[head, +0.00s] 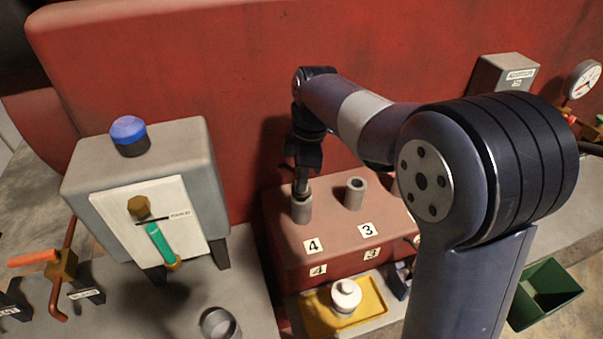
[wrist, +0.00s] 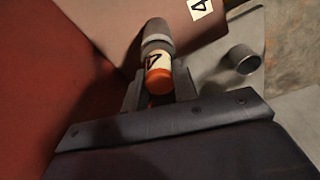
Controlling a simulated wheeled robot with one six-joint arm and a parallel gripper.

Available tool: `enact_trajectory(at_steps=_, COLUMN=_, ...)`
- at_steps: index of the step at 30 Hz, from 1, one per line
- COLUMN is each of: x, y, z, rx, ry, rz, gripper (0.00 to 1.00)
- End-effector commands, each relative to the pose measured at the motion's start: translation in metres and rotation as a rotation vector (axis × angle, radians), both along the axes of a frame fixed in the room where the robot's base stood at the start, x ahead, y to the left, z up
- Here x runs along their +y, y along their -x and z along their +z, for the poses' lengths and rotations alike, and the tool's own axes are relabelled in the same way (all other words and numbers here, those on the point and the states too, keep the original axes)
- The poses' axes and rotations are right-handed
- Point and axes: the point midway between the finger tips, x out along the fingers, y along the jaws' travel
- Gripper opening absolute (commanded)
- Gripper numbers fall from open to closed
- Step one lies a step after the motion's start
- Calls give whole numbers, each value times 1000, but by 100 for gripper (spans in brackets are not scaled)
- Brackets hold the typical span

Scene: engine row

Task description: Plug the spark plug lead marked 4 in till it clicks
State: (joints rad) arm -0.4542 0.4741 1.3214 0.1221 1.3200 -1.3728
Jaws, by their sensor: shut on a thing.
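The lead marked 4 (wrist: 158,66) shows in the wrist view with an orange end and a pale label. My gripper (wrist: 158,88) is shut on it, one finger on each side; in the head view my gripper (head: 302,186) is over the grey tube-shaped socket marked 4 (head: 301,209). The lead lines up with this socket, also in the wrist view (wrist: 157,27), and its far end meets the socket mouth. I cannot tell how deep it sits. In the head view my fingers mostly hide the lead.
The socket marked 3 (head: 355,193) stands to the right on the same red block (head: 330,225). A grey box with a blue knob (head: 128,133) stands to the left. A grey cup (head: 219,324), a yellow tray (head: 315,322) with a white pot (head: 345,297) and a green bin (head: 545,293) are in front.

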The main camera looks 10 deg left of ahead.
Motion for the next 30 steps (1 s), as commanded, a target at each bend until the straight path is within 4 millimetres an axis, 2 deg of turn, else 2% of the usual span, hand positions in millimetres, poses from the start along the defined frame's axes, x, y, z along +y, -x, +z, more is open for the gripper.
enact_trajectory(at_steps=20, x=0, y=0, z=-15, rx=2, ry=1, rz=0, gripper=3)
enact_trajectory(at_steps=26, x=0, y=0, z=-14, rx=1, ry=0, rz=0, gripper=3)
enact_trajectory(at_steps=27, x=0, y=0, z=-14, rx=1, ry=0, rz=0, gripper=29)
enact_trajectory(at_steps=30, x=0, y=0, z=-13, rx=1, ry=0, rz=0, gripper=37)
